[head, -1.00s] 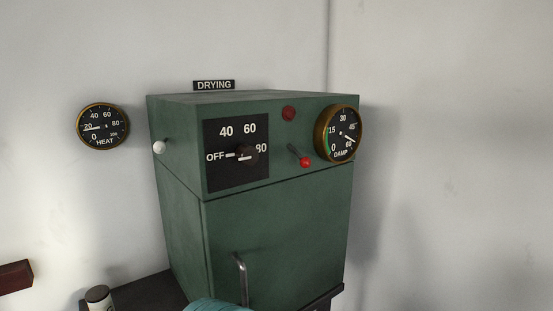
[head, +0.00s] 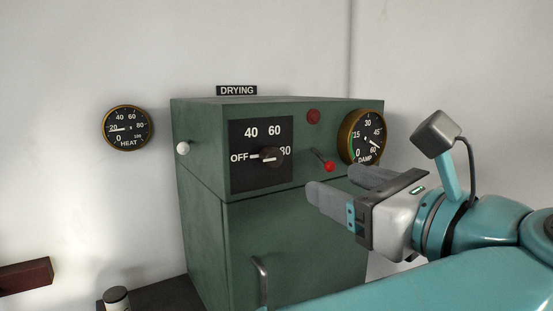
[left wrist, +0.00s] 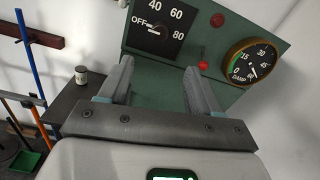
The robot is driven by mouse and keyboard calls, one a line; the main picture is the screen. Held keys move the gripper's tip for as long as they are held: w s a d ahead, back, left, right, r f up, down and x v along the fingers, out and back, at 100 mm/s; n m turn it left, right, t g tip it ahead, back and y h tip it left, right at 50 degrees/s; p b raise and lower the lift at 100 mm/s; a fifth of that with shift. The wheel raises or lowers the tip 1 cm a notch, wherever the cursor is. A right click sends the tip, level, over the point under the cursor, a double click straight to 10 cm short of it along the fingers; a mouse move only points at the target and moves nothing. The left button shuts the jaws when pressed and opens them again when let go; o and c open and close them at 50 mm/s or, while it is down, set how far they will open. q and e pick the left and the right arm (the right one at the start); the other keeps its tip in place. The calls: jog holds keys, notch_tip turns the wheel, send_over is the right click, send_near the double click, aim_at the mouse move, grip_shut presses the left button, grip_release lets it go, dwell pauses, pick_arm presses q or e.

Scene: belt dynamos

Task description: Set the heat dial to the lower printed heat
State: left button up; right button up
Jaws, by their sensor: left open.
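The heat dial is a dark round knob (head: 271,156) on a black plate (head: 240,178) on the front of the green dryer cabinet. OFF, 40, 60 and 80 are printed around it. A white mark lies at its left, by OFF. My right gripper is not seen.
A red-tipped lever (head: 328,165), a red round button (head: 313,116) and the DAMP gauge (head: 362,137) are right of the dial. A white knob (head: 183,148) is on the cabinet's left side. The HEAT gauge (head: 127,128) hangs on the wall. A door handle (head: 262,281) is below.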

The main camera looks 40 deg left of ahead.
aim_at(275, 158)
pick_arm(q)
jog(key=p+x, duration=1)
jog(key=x, duration=0.5)
jog(key=shift+a+r, duration=0.1)
jog(key=shift+a, duration=0.1)
jog(key=shift+w+a, duration=0.15)
jog(key=shift+a, duration=0.15)
jog(key=c, duration=1)
